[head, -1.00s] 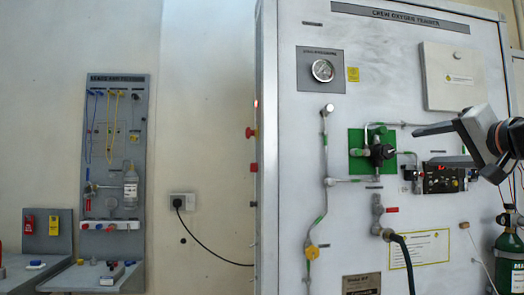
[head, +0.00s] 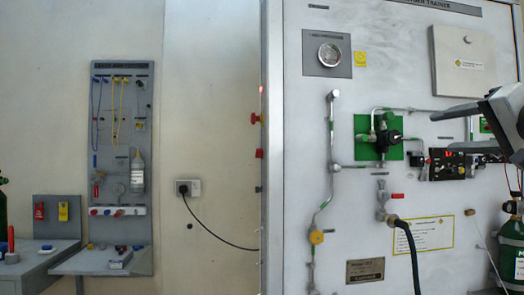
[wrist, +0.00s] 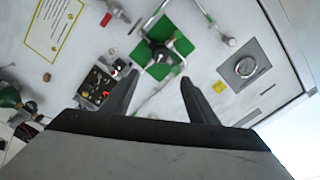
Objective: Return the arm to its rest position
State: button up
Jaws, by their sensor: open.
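My gripper (head: 440,132) is at the right edge of the head view, in front of the light grey trainer panel (head: 290,200). Its two dark fingers are apart, with nothing held between them. In the wrist view my gripper (wrist: 160,77) is open too, its fingers pointing at the panel. Between and beyond the fingertips lie the green plate (wrist: 183,28) and the black valve knob (wrist: 160,54). The rest of my arm is mostly out of the head view.
The small control box (head: 440,166) is just below my gripper in the head view. A pressure gauge (head: 329,54), pipes and a dark hose (head: 409,250) are on the panel. A green cylinder (head: 511,232) stands at lower right. A tool board (head: 122,225) and benches are at left.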

jog(key=shift+f, duration=0.1)
jog(key=w+a+f+n+g+y, duration=0.1)
jog(key=w+a+f+n+g, duration=0.3)
jog(key=f, duration=0.8)
jog(key=a+f+m+g+y, duration=0.1)
jog(key=a+f+g+y, duration=0.15)
jog(key=a+f, duration=0.65)
jog(key=s+a+f+n+g+h, duration=0.1)
jog(key=s+f, duration=0.4)
jog(key=f, duration=0.6)
jog(key=s+a+f+n+g+h, duration=0.1)
jog(key=s+f+n+g, duration=0.2)
jog(key=f, duration=0.8)
jog(key=s+a+f+n+g+h, duration=0.1)
jog(key=s+f+n+g+h, duration=0.1)
jog(key=s+f, duration=0.5)
notch_tip(320, 180, down, 4)
jog(key=shift+a+r+n+g, duration=0.1)
jog(key=shift+a+n+g, duration=0.25)
jog(key=shift+n, duration=0.45)
jog(key=shift+r, duration=0.1)
